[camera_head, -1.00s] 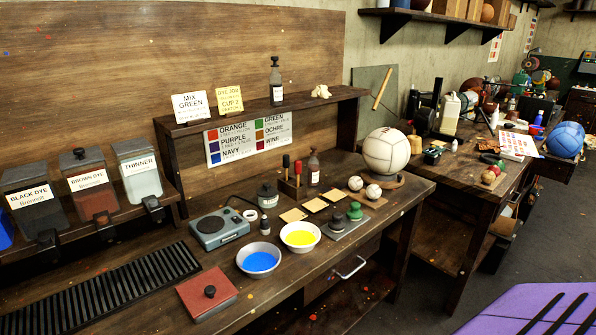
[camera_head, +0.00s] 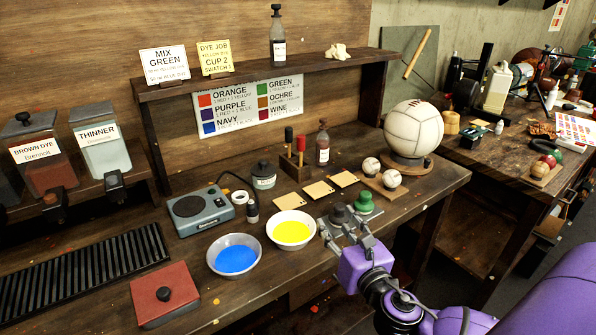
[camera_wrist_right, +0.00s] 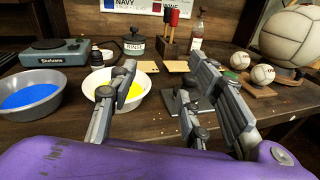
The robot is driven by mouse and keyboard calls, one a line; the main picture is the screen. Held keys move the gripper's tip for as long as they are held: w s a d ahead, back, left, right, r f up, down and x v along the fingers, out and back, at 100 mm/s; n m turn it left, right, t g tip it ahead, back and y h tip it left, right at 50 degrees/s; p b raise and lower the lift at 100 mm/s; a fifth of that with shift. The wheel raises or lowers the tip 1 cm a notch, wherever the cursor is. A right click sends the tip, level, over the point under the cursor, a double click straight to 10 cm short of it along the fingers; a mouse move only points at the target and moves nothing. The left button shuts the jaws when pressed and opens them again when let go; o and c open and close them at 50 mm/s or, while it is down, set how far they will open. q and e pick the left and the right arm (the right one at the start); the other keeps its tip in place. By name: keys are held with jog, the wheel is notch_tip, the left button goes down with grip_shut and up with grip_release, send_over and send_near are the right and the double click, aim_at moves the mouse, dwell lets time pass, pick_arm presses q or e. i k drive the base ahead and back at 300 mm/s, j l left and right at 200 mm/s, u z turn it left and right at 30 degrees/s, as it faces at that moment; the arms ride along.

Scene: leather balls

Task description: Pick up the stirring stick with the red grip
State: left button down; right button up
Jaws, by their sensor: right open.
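The stirring stick with the red grip (camera_head: 300,144) stands upright in a small wooden holder (camera_head: 291,170) at the back of the bench, beside a stick with a dark grip (camera_head: 288,135). The sticks' lower ends are hidden by the holder. In the right wrist view the red grip (camera_wrist_right: 174,17) is ahead, near the top, beyond the fingertips. My right gripper (camera_head: 338,222) is open and empty over the bench's front part, in front and to the right of the holder. My left gripper is not in view.
A bowl of yellow dye (camera_head: 291,228) and a bowl of blue dye (camera_head: 235,256) are left of my right gripper. Tan swatches (camera_head: 318,188) lie between gripper and holder. A dark-topped bottle (camera_head: 322,148) stands right of the holder. A shelf (camera_head: 240,80) runs above.

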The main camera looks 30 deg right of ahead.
aim_at(300, 139)
jog(key=i+l, duration=0.25)
jog(key=i, duration=0.25)
jog(key=i+l, duration=0.25)
jog(key=i, duration=0.2)
